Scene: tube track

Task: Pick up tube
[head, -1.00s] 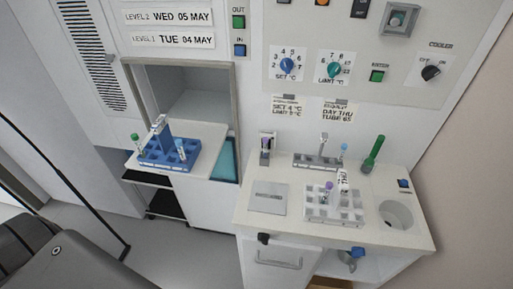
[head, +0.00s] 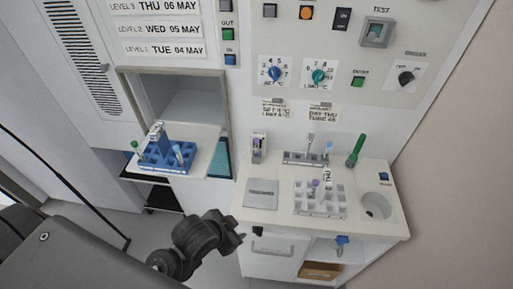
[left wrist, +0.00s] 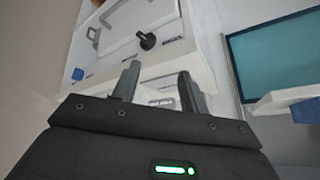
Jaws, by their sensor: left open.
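Several tubes show in the head view. A green-capped tube (head: 135,145) and a blue-capped tube (head: 178,151) stand in the blue rack (head: 152,164) on the left shelf. On the white counter, a purple-capped tube (head: 316,184) is in the pale grid rack (head: 305,209). Another purple-topped item (head: 258,138) is in a small stand. My left gripper (head: 238,236) is in front of the counter, left of its front edge, open and empty. Its fingers (left wrist: 157,86) show apart in the left wrist view. My right gripper is out of view.
A green stick-like object (head: 356,150) leans at the counter's back right, near a round hole (head: 376,205). A grey plate (head: 261,194) lies at the counter's left. A control panel (head: 335,55) with knobs is on the wall above. Open floor lies left of the counter.

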